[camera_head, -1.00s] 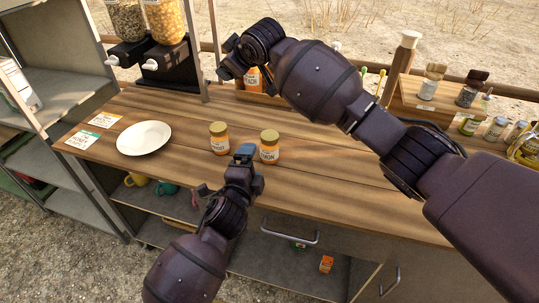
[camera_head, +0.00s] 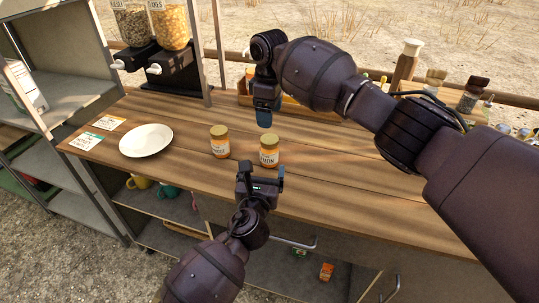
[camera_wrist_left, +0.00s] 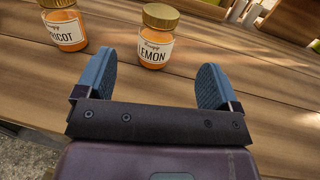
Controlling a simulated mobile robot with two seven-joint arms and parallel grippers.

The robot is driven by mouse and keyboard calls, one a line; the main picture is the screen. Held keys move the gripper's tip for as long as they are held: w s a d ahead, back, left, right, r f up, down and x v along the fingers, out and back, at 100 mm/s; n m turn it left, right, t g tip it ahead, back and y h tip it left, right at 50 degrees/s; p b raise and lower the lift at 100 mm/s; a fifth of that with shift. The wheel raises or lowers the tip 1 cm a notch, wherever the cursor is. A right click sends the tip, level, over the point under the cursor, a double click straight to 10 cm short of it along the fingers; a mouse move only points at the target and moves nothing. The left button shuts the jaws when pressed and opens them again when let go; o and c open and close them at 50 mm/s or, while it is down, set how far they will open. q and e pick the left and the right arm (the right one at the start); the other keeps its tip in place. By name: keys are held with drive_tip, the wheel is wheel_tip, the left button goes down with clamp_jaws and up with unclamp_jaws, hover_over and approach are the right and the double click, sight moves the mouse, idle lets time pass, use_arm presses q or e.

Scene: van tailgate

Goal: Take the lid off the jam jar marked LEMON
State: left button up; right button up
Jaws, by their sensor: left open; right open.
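The LEMON jam jar (camera_head: 269,155) stands upright on the wooden counter with its gold lid (camera_head: 269,141) on; in the left wrist view the jar (camera_wrist_left: 155,52) shows its LEMON label between the fingers and just beyond their tips. An APRICOT jar (camera_head: 220,146) with a gold lid stands to its left, also in the left wrist view (camera_wrist_left: 65,32). My left gripper (camera_head: 262,172) is open and empty, close in front of the LEMON jar and not around it. My right gripper (camera_head: 264,118) hangs above the counter behind the LEMON jar, pointing down, apart from it.
A white plate (camera_head: 146,140) and two label cards lie on the left of the counter (camera_head: 330,170). Cereal dispensers (camera_head: 170,25) stand at the back left. A wooden rack is at the back, with bottles and jars to the right. The counter right of the jars is clear.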

sight(268, 148)
use_arm(q)
drive_tip(key=w, duration=0.3)
drive_tip(key=w+d, duration=0.1)
drive_tip(key=w, duration=0.6)
drive_tip(key=shift+d, duration=0.25)
